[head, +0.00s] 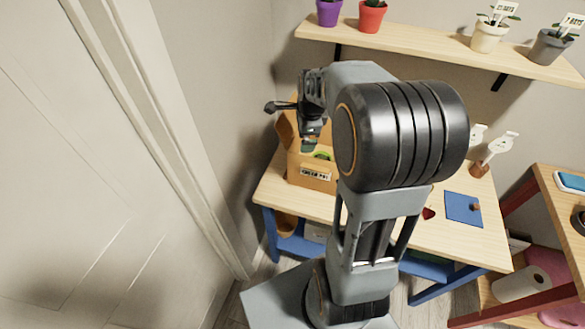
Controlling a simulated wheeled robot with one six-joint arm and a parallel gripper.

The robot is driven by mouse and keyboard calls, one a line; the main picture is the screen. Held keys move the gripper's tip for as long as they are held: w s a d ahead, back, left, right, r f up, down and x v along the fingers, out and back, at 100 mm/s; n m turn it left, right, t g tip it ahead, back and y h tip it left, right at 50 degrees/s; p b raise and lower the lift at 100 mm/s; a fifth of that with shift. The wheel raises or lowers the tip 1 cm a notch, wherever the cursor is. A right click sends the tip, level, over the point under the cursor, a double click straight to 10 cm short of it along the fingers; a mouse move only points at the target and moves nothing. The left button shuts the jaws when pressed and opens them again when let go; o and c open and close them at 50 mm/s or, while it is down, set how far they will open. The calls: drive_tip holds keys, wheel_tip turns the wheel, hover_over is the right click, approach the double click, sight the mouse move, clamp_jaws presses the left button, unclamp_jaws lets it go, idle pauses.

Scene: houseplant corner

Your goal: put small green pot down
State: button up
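A bit of green (322,155), which looks like the rim of the small green pot, shows inside an open cardboard box (312,177) on the wooden table. The box walls hide most of it. My gripper (308,146) points down over the left part of the box opening, with its fingertips close beside the green rim. I cannot tell whether the fingers touch the pot or how far apart they are.
The box has a printed label on its front and raised flaps. The table (439,241) also holds a blue square (463,208) and a brown pot with white tags (480,168). A wall shelf (420,42) above carries several pots. My arm hides the table's middle.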

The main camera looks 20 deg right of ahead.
drive_tip(key=s+a+r+n+t, duration=0.1)
drive_tip(key=s+a+r+n, duration=0.1)
drive_tip(key=s+a+n, duration=0.4)
drive_tip(key=s+a+r+n, duration=0.3)
drive_tip(key=s+n, duration=0.6)
drive_tip(key=n, duration=0.6)
drive_tip(key=shift+s+a+r+n+t, duration=0.15)
drive_tip(key=shift+a+n+t, duration=0.25)
drive_tip(key=shift+a, duration=0.95)
